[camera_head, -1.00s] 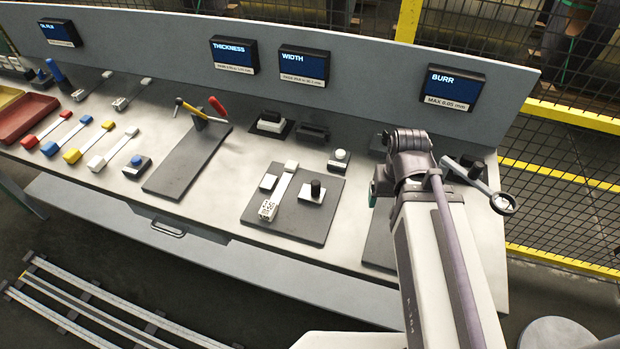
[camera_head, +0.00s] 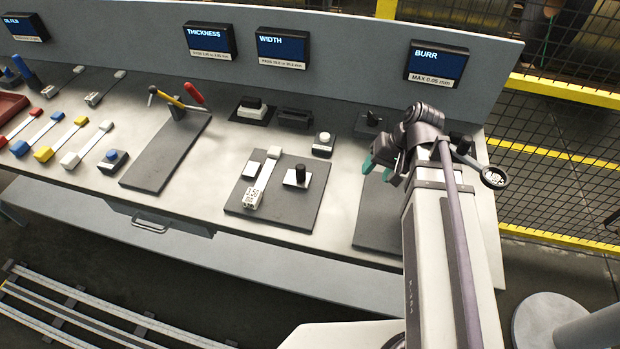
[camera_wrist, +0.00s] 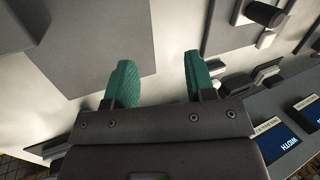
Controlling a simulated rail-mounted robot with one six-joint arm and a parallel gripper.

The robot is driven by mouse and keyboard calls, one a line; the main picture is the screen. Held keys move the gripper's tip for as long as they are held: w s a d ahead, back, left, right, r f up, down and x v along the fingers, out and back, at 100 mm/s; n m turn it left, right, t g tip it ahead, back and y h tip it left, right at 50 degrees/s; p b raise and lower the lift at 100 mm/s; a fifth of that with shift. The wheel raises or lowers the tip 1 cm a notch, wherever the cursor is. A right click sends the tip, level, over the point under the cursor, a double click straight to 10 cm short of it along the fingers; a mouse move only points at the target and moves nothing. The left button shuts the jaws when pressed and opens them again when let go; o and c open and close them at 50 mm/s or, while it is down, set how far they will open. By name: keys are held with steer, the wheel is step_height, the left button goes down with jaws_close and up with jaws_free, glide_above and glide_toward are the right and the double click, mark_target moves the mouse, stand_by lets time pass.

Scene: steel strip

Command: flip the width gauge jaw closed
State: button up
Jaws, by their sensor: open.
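The width gauge is a dark plate (camera_head: 237,205) on the bench below the WIDTH screen (camera_head: 283,48). On it are a white strip sample (camera_head: 262,180), a fixed pale block (camera_head: 252,169) at the left, and a jaw block with a black knob (camera_head: 298,176) at the right. The jaw stands apart from the strip. My gripper (camera_head: 373,163) has green fingertips and is right of the gauge, above the bench. In the wrist view my gripper (camera_wrist: 157,85) is open, with nothing between the fingers. A black knob (camera_wrist: 264,14) shows at the upper right there.
A button box (camera_head: 323,143) stands behind the gauge plate. The burr plate (camera_head: 375,215) lies under my arm. The thickness gauge (camera_head: 165,150) with its red-handled lever is at the left. Open bench lies between the gauge plates. The screen panel rises along the back.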

mark_target(306, 175)
steer(key=w+a+r+y, duration=0.1)
steer(key=y, duration=0.1)
steer(key=w+a+r+y, duration=0.2)
steer(key=shift+w+a+r+y, duration=0.15)
steer(key=shift+a+y, duration=0.1)
steer(key=shift+y, duration=0.15)
steer(key=c, duration=0.4)
steer(key=shift+a+r+n, duration=0.1)
steer(key=shift+a+n, duration=0.05)
steer(key=shift+n, duration=0.15)
steer(key=shift+c, duration=1)
jaws_close()
steer(key=b+x, duration=0.7)
steer(key=x, duration=0.4)
steer(key=shift+d+b, duration=0.2)
steer(key=shift+b, duration=0.15)
steer(key=a, duration=0.1)
steer(key=a+p, duration=0.1)
steer(key=shift+w+a+r, duration=0.2)
steer(key=shift+a+r, duration=0.15)
steer(key=shift+a, duration=0.55)
steer(key=shift+w, duration=0.1)
